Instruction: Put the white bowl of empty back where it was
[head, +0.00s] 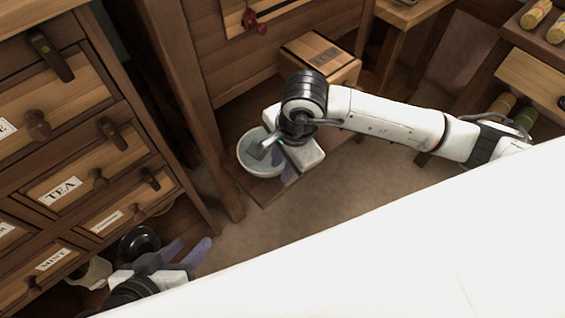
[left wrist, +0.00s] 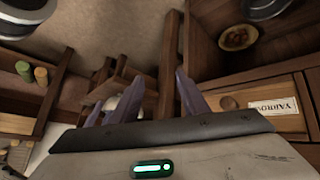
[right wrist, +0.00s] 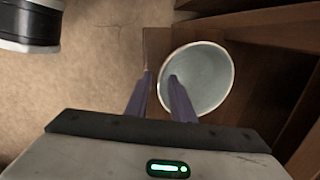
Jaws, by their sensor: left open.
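The white bowl (head: 247,163) sits low on a wooden board at the foot of the wooden furniture. It also shows in the right wrist view (right wrist: 208,85), with an empty-looking pale blue-grey inside. My right gripper (head: 272,160) reaches down over its edge. In the right wrist view its fingers (right wrist: 160,78) are fairly close together, one over the inside of the bowl and one outside the near-left rim. Whether they press on the rim is not clear. My left gripper (head: 187,252) is open and empty at the lower left, away from the bowl; its fingers show in the left wrist view (left wrist: 142,105).
A drawer cabinet (head: 82,135) with labelled drawers stands at the left. A wooden box (head: 322,55) sits behind my right arm. Dark round vessels (head: 140,240) are near my left gripper. A white surface (head: 400,250) fills the lower right. Bare floor (head: 340,185) lies between.

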